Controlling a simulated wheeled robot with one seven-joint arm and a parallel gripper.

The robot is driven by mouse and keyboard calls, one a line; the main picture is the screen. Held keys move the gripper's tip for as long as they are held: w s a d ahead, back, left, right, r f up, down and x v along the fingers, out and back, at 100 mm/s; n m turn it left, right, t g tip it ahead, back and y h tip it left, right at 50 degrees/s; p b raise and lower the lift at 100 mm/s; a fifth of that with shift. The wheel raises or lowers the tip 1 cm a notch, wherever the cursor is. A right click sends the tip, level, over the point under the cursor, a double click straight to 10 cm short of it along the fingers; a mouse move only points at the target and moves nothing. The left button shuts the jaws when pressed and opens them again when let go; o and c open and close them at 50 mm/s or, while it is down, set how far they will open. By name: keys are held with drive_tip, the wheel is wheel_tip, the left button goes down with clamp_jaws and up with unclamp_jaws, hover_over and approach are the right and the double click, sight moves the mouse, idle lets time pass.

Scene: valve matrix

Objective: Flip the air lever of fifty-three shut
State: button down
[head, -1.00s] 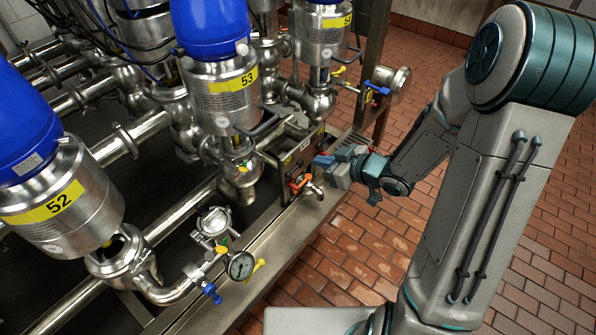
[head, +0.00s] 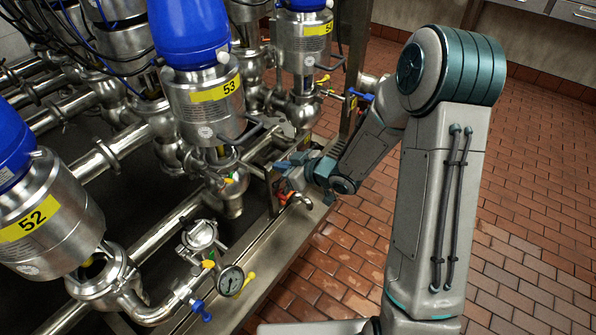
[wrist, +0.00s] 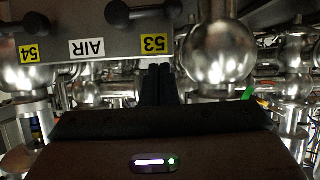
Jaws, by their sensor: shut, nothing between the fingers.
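The valve marked 53 (head: 217,92) is a steel body with a blue top, left of centre in the head view. A small panel below it carries the air levers; in the head view my gripper partly hides it. In the wrist view the panel (wrist: 70,72) is upside down, with a yellow 53 label (wrist: 154,43), an AIR label and a yellow 54 label. A black lever (wrist: 140,14) with a round knob lies by the 53 label, partly cut off by the top edge. My gripper (head: 288,163) is at the panel. Its shut, empty fingers (wrist: 159,70) point just below the 53 label.
A second black lever (wrist: 12,28) sits by the 54 label. A large steel ball-shaped fitting (wrist: 218,52) is close right of my fingers. An orange-red handle (head: 282,186) is just below my gripper in the head view. The brick floor (head: 540,230) is open.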

drive_tip(key=f, duration=0.4)
drive_tip(key=shift+s+d+b, duration=0.1)
drive_tip(key=shift+d+b, duration=0.1)
drive_tip(key=shift+b, duration=0.2)
drive_tip(key=shift+d+f, duration=0.1)
